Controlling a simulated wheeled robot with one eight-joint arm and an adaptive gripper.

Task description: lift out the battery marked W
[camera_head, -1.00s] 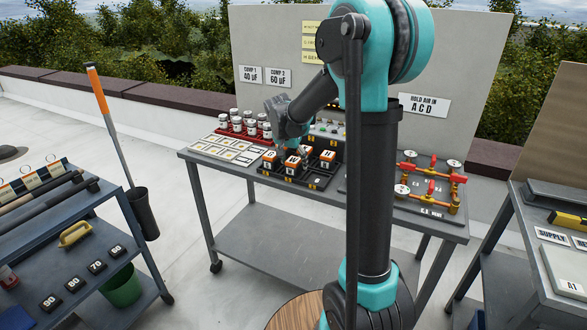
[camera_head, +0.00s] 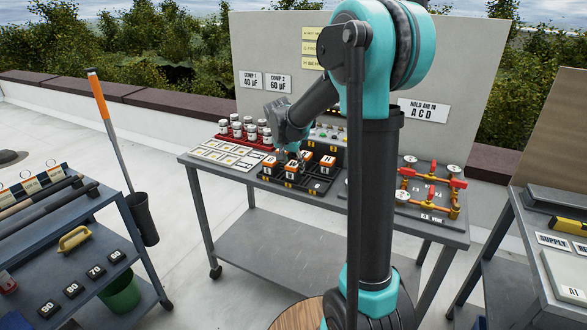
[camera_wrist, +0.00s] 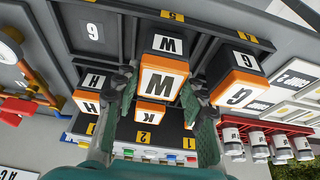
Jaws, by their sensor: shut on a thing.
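The battery marked W (camera_wrist: 162,75) has an orange rim and a white, lettered top. It fills the gap between the dark green fingers of my gripper (camera_wrist: 160,95) in the wrist view, and the gripper is shut on it. In the head view my gripper (camera_head: 290,150) reaches down over the same battery (camera_head: 291,170) at the black battery tray (camera_head: 318,186). Whether its base is clear of the tray is hard to tell. Battery K (camera_wrist: 153,113), battery H (camera_wrist: 87,101) and battery G (camera_wrist: 239,88) stand close around it in the wrist view.
An empty tray bay (camera_wrist: 100,35) shows beside the W battery. White jars (camera_head: 236,131) and cards (camera_head: 215,153) lie to the left on the workbench (camera_head: 195,166). Red and yellow pipework with gauges (camera_head: 433,190) stands to the right. A grey panel (camera_head: 310,85) rises behind.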

